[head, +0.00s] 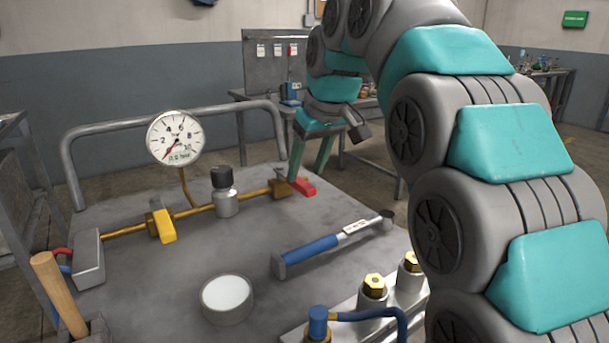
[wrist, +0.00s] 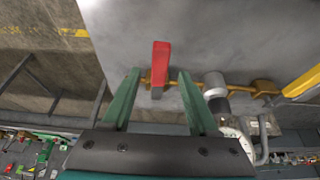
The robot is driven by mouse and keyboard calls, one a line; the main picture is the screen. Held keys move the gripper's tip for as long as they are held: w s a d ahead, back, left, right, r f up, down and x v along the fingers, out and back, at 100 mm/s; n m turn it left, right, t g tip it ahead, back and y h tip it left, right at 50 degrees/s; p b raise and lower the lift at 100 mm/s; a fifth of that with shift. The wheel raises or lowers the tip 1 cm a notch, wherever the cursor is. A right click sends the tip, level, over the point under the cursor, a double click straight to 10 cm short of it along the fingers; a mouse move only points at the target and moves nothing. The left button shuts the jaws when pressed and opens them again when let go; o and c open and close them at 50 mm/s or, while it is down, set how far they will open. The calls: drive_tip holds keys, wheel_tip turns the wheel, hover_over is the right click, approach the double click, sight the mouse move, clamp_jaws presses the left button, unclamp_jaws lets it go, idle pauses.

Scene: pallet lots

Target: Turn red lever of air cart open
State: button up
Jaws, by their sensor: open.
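The red lever (head: 303,186) sits on a brass valve at the right end of the brass pipe (head: 198,210) on the grey air cart (head: 130,285). It lies across the pipe, pointing toward the front right of the cart. My gripper (head: 307,174) is open above the valve, its green fingers pointing down. In the wrist view, the red lever (wrist: 161,62) shows between and beyond the tips of my gripper (wrist: 159,72), with a gap on each side. I see no contact. The pressure gauge (head: 176,138) has its red needle at the low end.
A yellow lever (head: 162,225) and a black-topped regulator (head: 224,190) sit along the pipe to the left. A blue-handled tool (head: 325,244), a round pale-topped canister (head: 227,299) and brass-topped fittings (head: 373,287) occupy the front. A grey rail (head: 185,118) bounds the back.

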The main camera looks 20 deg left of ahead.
drive_tip(key=shift+x, duration=1.45)
drive_tip(key=shift+c, duration=0.2)
clamp_jaws()
